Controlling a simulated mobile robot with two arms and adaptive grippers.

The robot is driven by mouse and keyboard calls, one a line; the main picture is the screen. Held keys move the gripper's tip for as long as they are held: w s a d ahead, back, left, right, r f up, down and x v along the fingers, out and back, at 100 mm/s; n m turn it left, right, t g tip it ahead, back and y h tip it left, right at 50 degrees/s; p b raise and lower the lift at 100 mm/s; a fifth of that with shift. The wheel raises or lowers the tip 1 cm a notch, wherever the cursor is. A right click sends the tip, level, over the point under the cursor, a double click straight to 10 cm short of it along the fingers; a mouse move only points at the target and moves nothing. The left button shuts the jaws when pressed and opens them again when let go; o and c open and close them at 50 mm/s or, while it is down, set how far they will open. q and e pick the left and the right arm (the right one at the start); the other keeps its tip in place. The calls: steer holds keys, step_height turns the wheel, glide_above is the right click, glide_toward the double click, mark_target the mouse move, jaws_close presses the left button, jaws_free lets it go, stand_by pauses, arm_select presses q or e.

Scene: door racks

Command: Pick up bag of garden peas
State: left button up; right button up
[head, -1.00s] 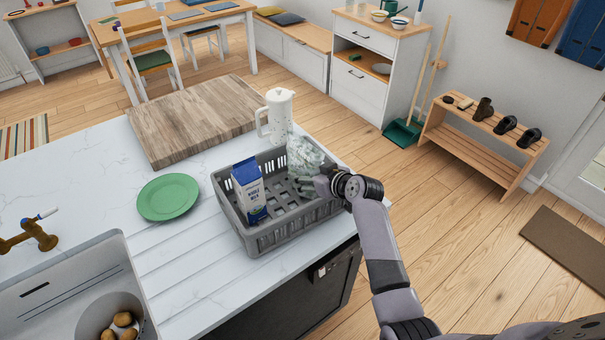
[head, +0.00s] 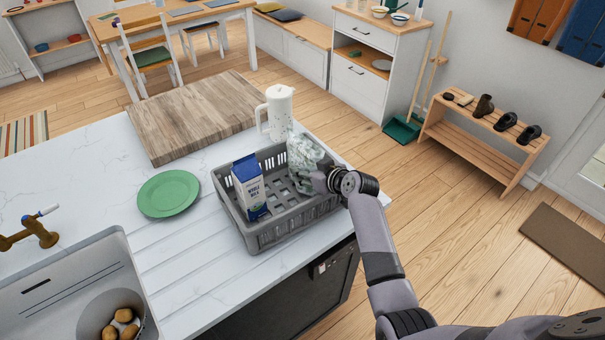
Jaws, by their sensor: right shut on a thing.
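The bag of garden peas seems to be the crumpled pale green and white bag (head: 303,154) at the right end of the grey basket (head: 262,239); its label cannot be read. My right gripper (head: 318,178) reaches in from the right over the basket's right wall and is shut on the bag. The fingers are mostly hidden by the wrist and the bag. The bag's top stands above the basket rim; whether its bottom touches the basket floor cannot be seen. My left gripper is not in view.
A blue and white carton (head: 249,187) stands in the basket's left part. A white pitcher (head: 279,112) stands just behind the basket, close to the bag. A green plate (head: 168,193) and a wooden board (head: 195,115) lie on the counter. The sink (head: 70,290) is at lower left.

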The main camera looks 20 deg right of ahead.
jaws_close()
steer(key=shift+r, duration=0.15)
stand_by(0.4)
steer(key=shift+w+r, duration=0.1)
